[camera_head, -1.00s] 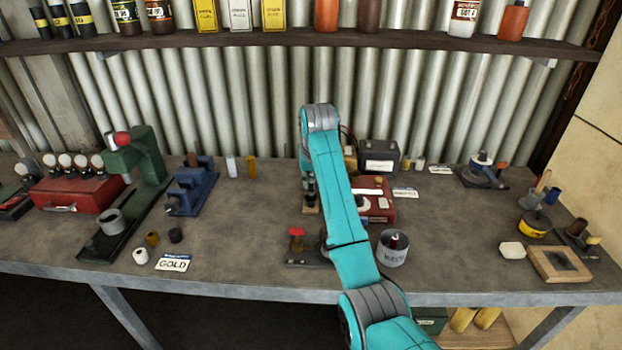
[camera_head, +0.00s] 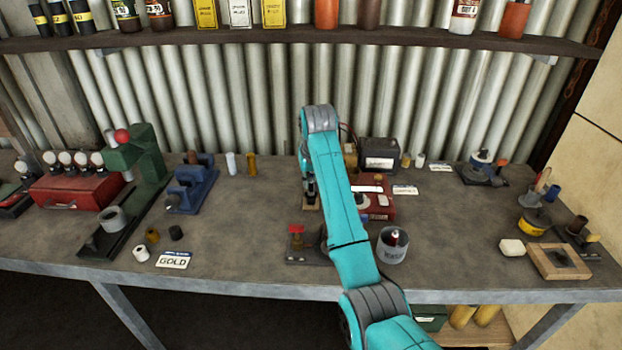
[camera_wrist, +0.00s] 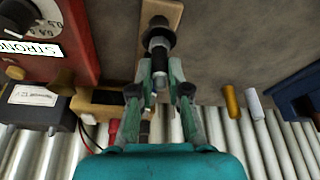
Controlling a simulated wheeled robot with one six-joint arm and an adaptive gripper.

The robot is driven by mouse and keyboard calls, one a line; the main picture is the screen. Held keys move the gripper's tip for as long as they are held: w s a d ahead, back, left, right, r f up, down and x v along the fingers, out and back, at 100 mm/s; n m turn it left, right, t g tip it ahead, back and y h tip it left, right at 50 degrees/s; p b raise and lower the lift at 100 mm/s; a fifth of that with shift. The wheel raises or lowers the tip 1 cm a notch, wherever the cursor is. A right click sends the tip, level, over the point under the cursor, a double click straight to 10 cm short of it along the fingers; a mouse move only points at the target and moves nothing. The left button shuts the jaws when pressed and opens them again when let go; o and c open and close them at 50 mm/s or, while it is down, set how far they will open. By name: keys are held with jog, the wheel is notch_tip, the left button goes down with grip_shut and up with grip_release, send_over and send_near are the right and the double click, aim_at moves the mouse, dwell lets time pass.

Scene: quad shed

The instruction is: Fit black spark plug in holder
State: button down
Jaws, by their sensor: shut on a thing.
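My gripper (camera_wrist: 160,84) points down at the back middle of the bench and is shut on the black spark plug (camera_wrist: 157,45). In the wrist view the plug is a dark, stepped piece with a pale band, between the fingertips and reaching beyond them. Its far end overlaps a narrow wooden block (camera_wrist: 168,12), which looks like the holder. I cannot tell whether the plug is seated in it or just above it. In the head view my gripper (camera_head: 310,190) stands over the wooden block (camera_head: 310,207), and my arm hides part of this area.
A red box with a dial (camera_head: 378,205) stands close right of my gripper, with a black battery-like box (camera_head: 380,155) behind. A blue vise (camera_head: 192,187) stands left. A grey cup (camera_head: 392,246) is near the front edge. Bench between vise and gripper is mostly clear.

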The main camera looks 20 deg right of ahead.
jog(key=shift+f, duration=0.4)
dwell(0.4)
jog(key=c, duration=0.7)
grip_release()
jog(key=shift+o, duration=0.2)
jog(key=shift+r, duration=3.5)
